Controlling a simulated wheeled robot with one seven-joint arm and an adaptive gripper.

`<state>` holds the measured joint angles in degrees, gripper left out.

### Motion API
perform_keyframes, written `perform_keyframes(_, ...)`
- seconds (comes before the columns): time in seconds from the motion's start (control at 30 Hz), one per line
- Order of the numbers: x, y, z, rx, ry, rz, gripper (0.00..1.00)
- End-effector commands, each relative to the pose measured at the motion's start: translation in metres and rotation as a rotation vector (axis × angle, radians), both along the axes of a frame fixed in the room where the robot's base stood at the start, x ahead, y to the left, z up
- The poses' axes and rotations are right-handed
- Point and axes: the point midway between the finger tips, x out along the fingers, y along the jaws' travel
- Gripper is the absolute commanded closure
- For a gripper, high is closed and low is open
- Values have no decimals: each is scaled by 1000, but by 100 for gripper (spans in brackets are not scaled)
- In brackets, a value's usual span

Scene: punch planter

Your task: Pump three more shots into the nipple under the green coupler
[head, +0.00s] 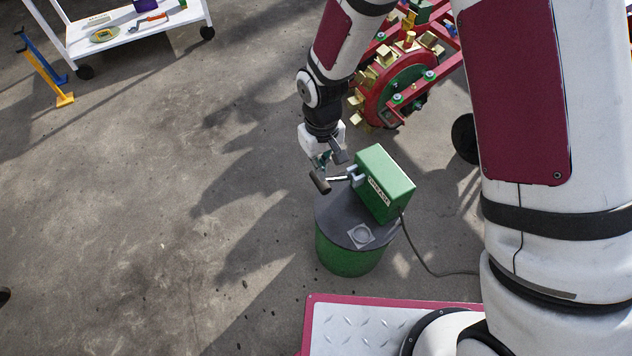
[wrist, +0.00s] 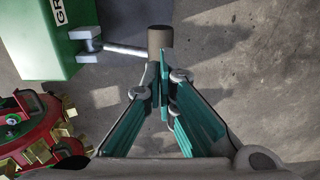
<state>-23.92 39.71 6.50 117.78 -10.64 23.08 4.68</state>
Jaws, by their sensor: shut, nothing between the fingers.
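A green grease pump box (head: 386,181) stands on a dark-lidded green drum (head: 346,252). Its lever (head: 338,178) sticks out to the left and ends in a dark cylindrical grip (head: 320,181). My gripper (head: 324,161) is shut and empty, just above and beside the grip. In the wrist view the teal fingers (wrist: 160,75) are together, with their tips close to the grip (wrist: 160,38); I cannot tell whether they touch it. The red planter wheel (head: 397,86) has small green fittings (head: 398,99); I cannot tell which is the green coupler, and no nipple is distinguishable.
A dark hose (head: 425,264) runs from the pump to the right, behind my arm. A small square plate (head: 361,235) lies on the drum lid. A white cart (head: 130,38) with tools stands at upper left, beside blue and yellow stands (head: 46,68). The left floor is clear.

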Motion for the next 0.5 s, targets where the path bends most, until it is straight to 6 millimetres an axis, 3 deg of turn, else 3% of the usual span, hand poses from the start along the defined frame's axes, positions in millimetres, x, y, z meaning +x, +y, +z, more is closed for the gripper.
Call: perform_keyframes(0.5, 0, 0, 47, 1, -2, -1, 100)
